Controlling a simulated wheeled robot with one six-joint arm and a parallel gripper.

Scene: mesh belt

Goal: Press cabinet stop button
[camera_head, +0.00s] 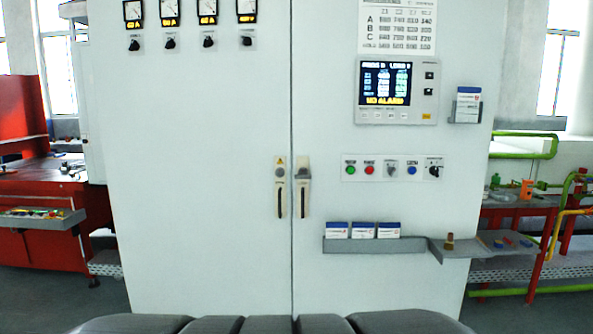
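A tall pale cabinet (200,220) with two doors fills the middle of the head camera view. On its right door is a white control strip (381,178) with a row of controls. From left to right they are a green button (351,170), a red button (369,170), a grey key or selector switch (391,170), a blue button (412,170) and a black rotary knob (434,172). The labels above them are too small to read surely. The red button looks unobstructed. My gripper is not in view.
A display panel (398,92) sits above the strip. Below it, a grey shelf (375,246) with several small boxes and a side tray (450,252) with a brass-coloured piece stick out. Door handles (303,190) are left of the strip. A red bench (40,235) stands left.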

